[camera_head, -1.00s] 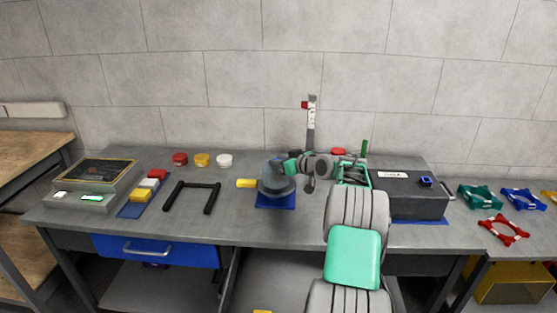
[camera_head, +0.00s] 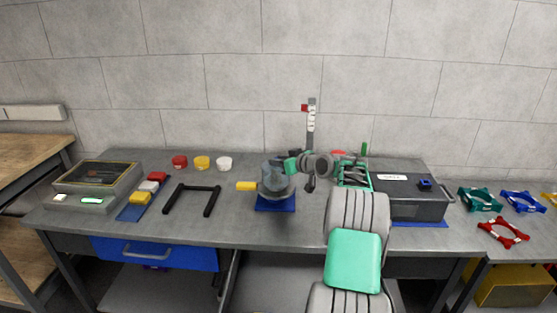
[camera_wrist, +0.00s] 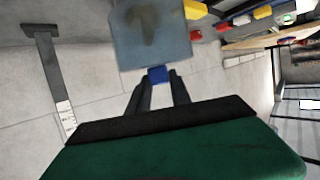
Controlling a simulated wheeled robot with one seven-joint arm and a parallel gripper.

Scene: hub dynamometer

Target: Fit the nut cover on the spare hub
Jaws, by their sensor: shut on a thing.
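The nut cover (camera_head: 274,174) is a grey-blue, see-through, cup-like piece in the head view, above the blue mat (camera_head: 275,205). It also shows in the wrist view (camera_wrist: 150,38), with a dark shape visible through it. My gripper (camera_wrist: 158,82) is shut on the cover's small blue tab (camera_wrist: 158,74). In the head view my gripper reaches in from the right, its fingertips hidden or too small to make out. The spare hub, a grey round piece on the mat, overlaps the cover in view. I cannot tell whether cover and hub touch.
A yellow cylinder (camera_head: 246,186) lies just left of the cover. A black U-shaped handle (camera_head: 191,198) and red, yellow and white round pieces (camera_head: 202,162) are further left. A grey box (camera_head: 408,200) stands at right. An upright post (camera_head: 311,125) rises behind my arm.

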